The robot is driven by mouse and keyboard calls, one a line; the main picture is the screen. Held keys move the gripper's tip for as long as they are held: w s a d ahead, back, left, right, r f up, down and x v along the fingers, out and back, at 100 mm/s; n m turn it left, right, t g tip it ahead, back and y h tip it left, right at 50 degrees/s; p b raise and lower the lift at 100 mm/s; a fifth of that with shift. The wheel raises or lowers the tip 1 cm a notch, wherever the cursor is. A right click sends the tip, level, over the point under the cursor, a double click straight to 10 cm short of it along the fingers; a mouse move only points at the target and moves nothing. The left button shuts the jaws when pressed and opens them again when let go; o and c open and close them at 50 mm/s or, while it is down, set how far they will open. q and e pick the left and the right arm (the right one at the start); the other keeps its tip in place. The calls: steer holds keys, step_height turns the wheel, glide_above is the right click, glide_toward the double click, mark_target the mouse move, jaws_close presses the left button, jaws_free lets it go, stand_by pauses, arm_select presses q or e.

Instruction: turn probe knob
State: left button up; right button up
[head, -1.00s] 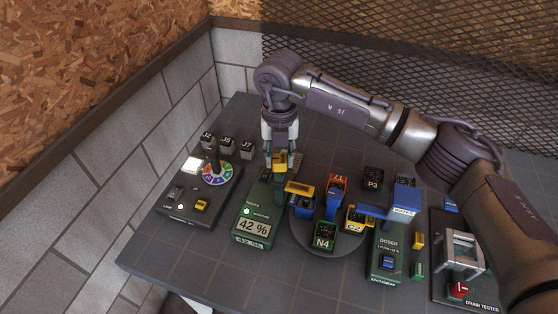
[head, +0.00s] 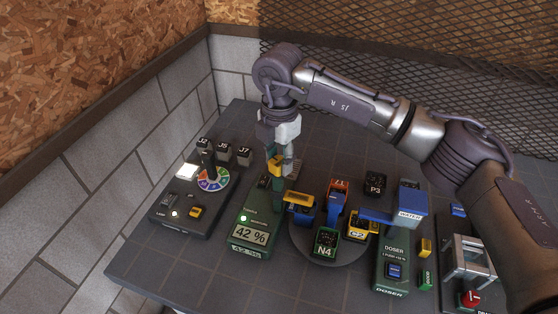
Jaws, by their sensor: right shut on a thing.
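The green moisture meter (head: 251,218) stands left of centre on the dark table, with a screen (head: 250,235) that reads 42 %. A yellow knob (head: 274,164) shows at its far end. My right gripper (head: 281,168) points down over this end and is shut on the knob; its fingers partly hide it. My left gripper is not in view.
A control box with a colour wheel (head: 212,179) stands to the left, with small pots behind it. A round turntable (head: 301,249) carries several pots close on the right. The doser (head: 393,262) and drain tester (head: 470,260) stand further right.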

mark_target(279, 160)
steer(key=shift+m, duration=0.4)
steer(key=o, duration=1.2)
steer(key=shift+c, duration=0.2)
step_height(279, 160, up, 12)
